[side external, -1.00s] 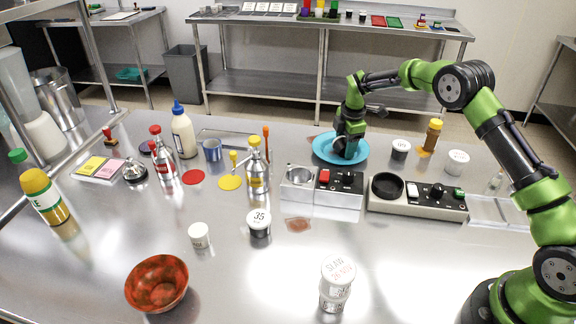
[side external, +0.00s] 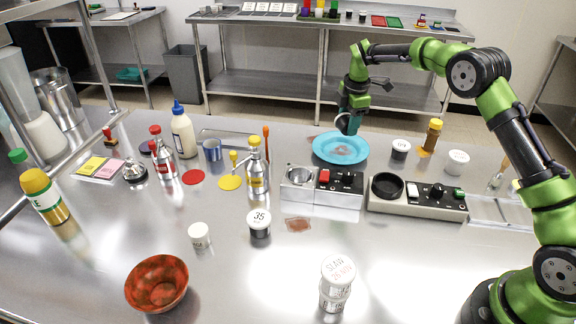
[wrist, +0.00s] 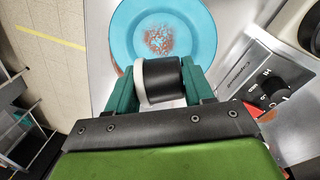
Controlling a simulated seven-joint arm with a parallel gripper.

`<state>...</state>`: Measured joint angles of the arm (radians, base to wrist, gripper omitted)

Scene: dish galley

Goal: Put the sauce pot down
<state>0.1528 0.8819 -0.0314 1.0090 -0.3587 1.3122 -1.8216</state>
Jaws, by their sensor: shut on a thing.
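My gripper (side external: 347,125) is raised over the back of the blue plate (side external: 325,153). In the wrist view its two green fingers (wrist: 158,88) are shut on the sauce pot (wrist: 163,80), a small dark cup with a white lid. The pot lies on its side in that picture, with the lid to the left. The plate (wrist: 125,50) shows beyond the pot, with a brown, speckled smear (wrist: 160,40) in its middle. In the side view the fingers mostly hide the pot.
Two control boxes (side external: 335,187) and (side external: 417,197) stand in front. Bare steel lies left of the plate (side external: 290,140).

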